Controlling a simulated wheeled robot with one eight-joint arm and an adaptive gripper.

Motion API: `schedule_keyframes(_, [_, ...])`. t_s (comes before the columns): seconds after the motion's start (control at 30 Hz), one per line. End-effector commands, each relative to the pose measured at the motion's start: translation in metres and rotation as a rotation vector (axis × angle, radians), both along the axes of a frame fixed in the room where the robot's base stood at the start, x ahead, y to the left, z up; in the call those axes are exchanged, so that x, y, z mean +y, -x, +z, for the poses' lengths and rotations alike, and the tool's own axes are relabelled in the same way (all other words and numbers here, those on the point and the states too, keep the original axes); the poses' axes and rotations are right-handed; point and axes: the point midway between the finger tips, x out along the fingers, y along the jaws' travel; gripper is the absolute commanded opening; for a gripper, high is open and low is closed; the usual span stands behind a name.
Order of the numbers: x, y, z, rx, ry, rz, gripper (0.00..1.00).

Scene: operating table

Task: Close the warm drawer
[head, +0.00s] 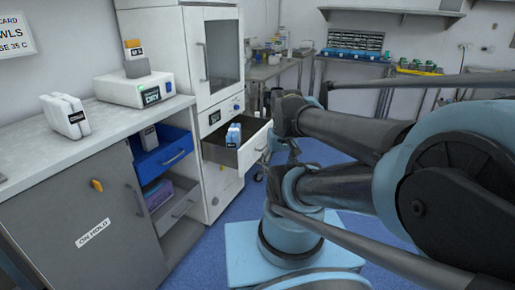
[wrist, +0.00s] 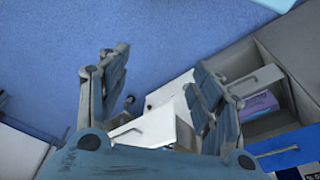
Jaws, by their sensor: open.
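The warm drawer, taken to be the open drawer (head: 251,147) in the tall white cabinet, is pulled out in the head view. Its white front has a bar handle and faces right. Small blue-and-white boxes (head: 233,135) stand inside. My gripper (head: 285,122) is just right of the drawer front, its fingertips hard to make out. In the wrist view my gripper (wrist: 160,92) is open, its two fingers wide apart with nothing between them. A white panel (wrist: 155,125) with a handle shows behind and between the fingers, probably the drawer front. Contact cannot be told.
An open blue drawer (head: 162,158) and a grey drawer (head: 178,208) with a purple box stick out left of the white cabinet. A counter (head: 80,150) carries boxes and a white device (head: 135,90). Blue floor (wrist: 180,35) is clear beside the cabinets.

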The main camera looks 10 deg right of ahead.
Motion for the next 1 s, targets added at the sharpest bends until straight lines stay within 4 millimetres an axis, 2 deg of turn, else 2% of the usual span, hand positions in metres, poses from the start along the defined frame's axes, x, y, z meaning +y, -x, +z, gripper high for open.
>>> schedule_keyframes(0.03, [0.0, 0.005, 0.002, -0.004, -0.003, -0.012, 0.4])
schedule_keyframes(0.2, [0.002, -0.012, 0.013, 0.002, -0.047, -0.139, 0.02])
schedule_keyframes(0.23, [0.002, -0.017, 0.016, 0.003, -0.058, -0.174, 0.0])
schedule_keyframes(0.6, [0.003, -0.088, 0.045, 0.041, -0.218, -0.664, 0.0])
schedule_keyframes(1.0, [-0.009, -0.176, 0.053, 0.11, -0.378, -1.193, 0.0])
